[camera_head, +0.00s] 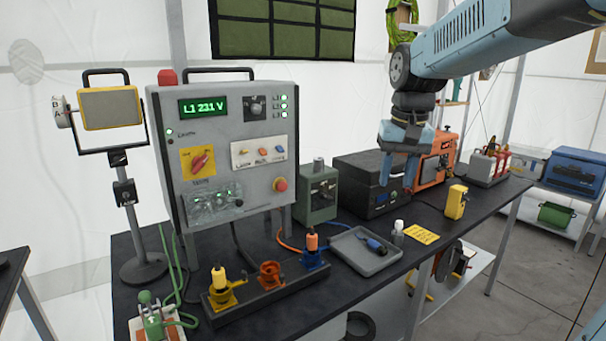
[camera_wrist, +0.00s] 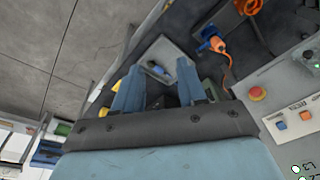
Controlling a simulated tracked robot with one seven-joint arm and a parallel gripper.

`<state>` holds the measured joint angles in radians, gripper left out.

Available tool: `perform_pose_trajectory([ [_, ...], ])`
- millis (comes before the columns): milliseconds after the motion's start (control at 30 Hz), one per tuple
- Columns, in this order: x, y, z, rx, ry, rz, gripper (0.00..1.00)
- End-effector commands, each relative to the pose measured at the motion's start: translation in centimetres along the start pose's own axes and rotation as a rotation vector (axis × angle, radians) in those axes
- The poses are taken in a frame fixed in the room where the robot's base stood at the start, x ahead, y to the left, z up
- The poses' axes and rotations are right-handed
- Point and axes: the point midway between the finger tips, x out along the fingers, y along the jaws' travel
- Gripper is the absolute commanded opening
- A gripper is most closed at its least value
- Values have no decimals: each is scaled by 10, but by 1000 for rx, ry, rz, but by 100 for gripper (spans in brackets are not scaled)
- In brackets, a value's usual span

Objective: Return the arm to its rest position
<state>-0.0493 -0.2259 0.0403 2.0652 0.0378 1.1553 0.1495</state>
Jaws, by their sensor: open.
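My arm reaches in from the upper right in the head view. My gripper (camera_head: 400,176) hangs over the back right part of the black workbench (camera_head: 330,305), in front of a black box and an orange machine. In the wrist view my gripper (camera_wrist: 158,82) shows two blue fingers with a gap between them. It is open and nothing is between the fingers. The grey tray (camera_head: 364,252) lies on the bench below and left of the gripper, and it also shows past the fingers in the wrist view (camera_wrist: 168,50).
A control panel (camera_head: 232,140) reading L1 231 V stands at the bench's back left. A lamp (camera_head: 110,110) is left of it. Near the gripper are a black box (camera_head: 365,183), an orange machine (camera_head: 436,165) and a yellow device (camera_head: 456,203). Plugs stand on a front strip (camera_head: 265,292).

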Motion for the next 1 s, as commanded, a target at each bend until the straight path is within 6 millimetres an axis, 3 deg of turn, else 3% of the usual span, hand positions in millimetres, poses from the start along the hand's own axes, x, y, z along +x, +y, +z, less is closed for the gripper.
perform_pose_trajectory([
  [233, -9, 23, 61, -25, 124, 4, 41],
  [600, 4, 50, 140, -66, 292, 18, 41],
  [800, 12, 56, 161, -78, 341, 24, 41],
  [1000, 14, 58, 165, -82, 349, 26, 41],
])
